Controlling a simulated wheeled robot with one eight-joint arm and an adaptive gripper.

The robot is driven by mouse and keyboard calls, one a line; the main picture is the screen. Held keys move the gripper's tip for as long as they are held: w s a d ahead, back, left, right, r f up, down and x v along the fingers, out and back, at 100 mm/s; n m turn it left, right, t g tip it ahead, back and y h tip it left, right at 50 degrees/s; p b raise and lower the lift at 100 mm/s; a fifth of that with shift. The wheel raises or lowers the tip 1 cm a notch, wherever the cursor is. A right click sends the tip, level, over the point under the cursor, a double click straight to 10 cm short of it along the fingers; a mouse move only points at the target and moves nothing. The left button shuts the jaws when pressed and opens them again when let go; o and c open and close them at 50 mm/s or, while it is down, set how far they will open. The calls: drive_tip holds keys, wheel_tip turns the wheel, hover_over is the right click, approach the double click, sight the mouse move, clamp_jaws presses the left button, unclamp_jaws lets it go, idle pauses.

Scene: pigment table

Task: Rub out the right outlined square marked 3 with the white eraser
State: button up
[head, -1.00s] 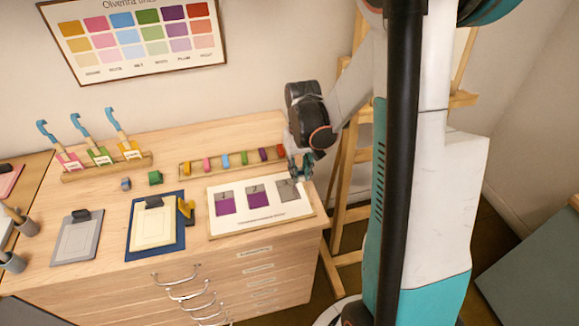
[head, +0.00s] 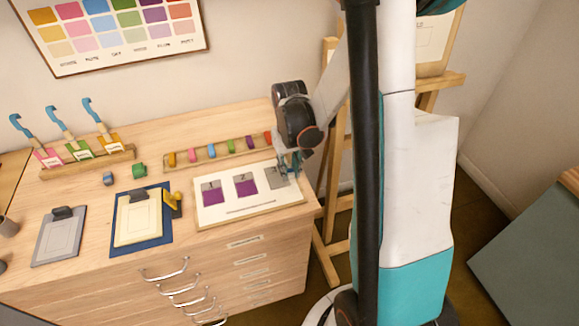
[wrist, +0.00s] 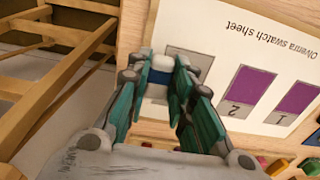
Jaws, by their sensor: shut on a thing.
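The swatch sheet (head: 250,207) lies on a board on the table and bears three outlined squares. Squares 1 (head: 213,197) and 2 (head: 246,188) are purple in their lower part. The right square (head: 275,179) is grey and partly hidden by my gripper (head: 289,166); its 3 is not readable. In the wrist view the sheet (wrist: 222,33) appears upside down, with the grey square (wrist: 199,62) behind the fingers. My gripper (wrist: 162,92) is shut on the white eraser (wrist: 162,63), which has a blue band. The eraser is over or on the square; I cannot tell whether it touches.
A rack of coloured paint pieces (head: 212,151) stands behind the sheet. A blue board with a cream sheet (head: 138,222) and a yellow object (head: 173,202) are to its left. A wooden easel (head: 330,190) stands close to the table's right end.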

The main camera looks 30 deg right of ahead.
sight(281, 181)
drive_tip(key=shift+f+b, duration=0.85)
drive_tip(key=shift+f, duration=0.05)
idle(0.5)
drive_tip(key=shift+w+a+r, duration=0.1)
drive_tip(key=shift+w+a, duration=0.1)
drive_tip(key=shift+a, duration=0.45)
drive_tip(key=shift+w+a+r, duration=0.1)
drive_tip(key=shift+w+a, duration=0.05)
drive_tip(key=shift+a, duration=0.5)
drive_tip(key=shift+f, duration=0.2)
drive_tip(key=shift+b, duration=0.3)
drive_tip(key=shift+s+d+f, duration=0.1)
drive_tip(key=shift+s+d, duration=0.1)
drive_tip(key=shift+d, duration=0.4)
drive_tip(key=shift+s+d, duration=0.2)
drive_tip(key=shift+d, duration=0.6)
drive_tip(key=shift+a, duration=0.1)
drive_tip(key=shift+w+a+r+b, duration=0.1)
drive_tip(key=shift+w+a+b, duration=0.1)
drive_tip(key=shift+a, duration=0.45)
drive_tip(key=shift+w+a+r+b, duration=0.1)
drive_tip(key=shift+w+a, duration=0.1)
drive_tip(key=shift+a, duration=0.45)
